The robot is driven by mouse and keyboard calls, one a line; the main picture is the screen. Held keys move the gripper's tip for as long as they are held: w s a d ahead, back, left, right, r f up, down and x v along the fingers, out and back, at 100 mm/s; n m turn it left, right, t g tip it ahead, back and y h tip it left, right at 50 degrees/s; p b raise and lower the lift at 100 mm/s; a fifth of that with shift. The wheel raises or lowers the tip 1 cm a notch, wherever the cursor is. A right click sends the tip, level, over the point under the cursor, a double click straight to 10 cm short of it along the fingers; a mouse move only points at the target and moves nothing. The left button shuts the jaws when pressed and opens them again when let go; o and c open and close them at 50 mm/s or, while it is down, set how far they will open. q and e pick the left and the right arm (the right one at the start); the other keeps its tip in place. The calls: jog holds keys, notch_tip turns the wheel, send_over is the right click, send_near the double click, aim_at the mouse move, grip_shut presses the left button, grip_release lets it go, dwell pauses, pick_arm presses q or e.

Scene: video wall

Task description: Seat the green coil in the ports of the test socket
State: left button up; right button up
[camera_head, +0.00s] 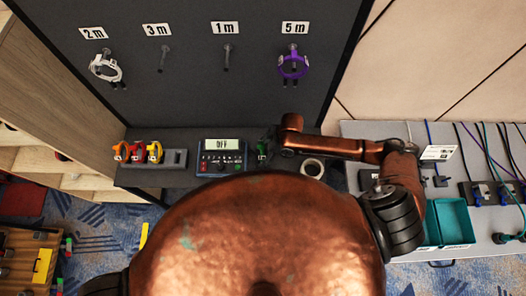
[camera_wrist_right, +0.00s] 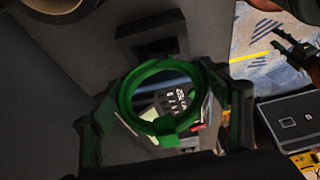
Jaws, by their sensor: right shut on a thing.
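The green coil (camera_head: 262,151) shows as a small green patch just right of the tester in the head view. In the right wrist view it is a green ring (camera_wrist_right: 168,126) between the two fingers of my right gripper (camera_wrist_right: 165,105), which is shut on it. In the head view the right gripper (camera_head: 272,144) is over the shelf, beside the tester. The tester (camera_head: 220,160), a blue-grey box with a display reading OFF, appears to be the test socket. I cannot make out its ports or whether the coil touches them.
Red, orange and yellow coils (camera_head: 138,152) stand in a grey rack (camera_head: 174,159) left of the tester. A white coil (camera_head: 105,69) and a purple coil (camera_head: 293,68) hang on the wall pegs. A white roll (camera_head: 312,168) and a teal tray (camera_head: 454,222) are at right.

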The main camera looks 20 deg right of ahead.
jog(key=shift+f, duration=0.4)
dwell(0.4)
jog(key=o, duration=1.3)
jog(key=v, duration=1.2)
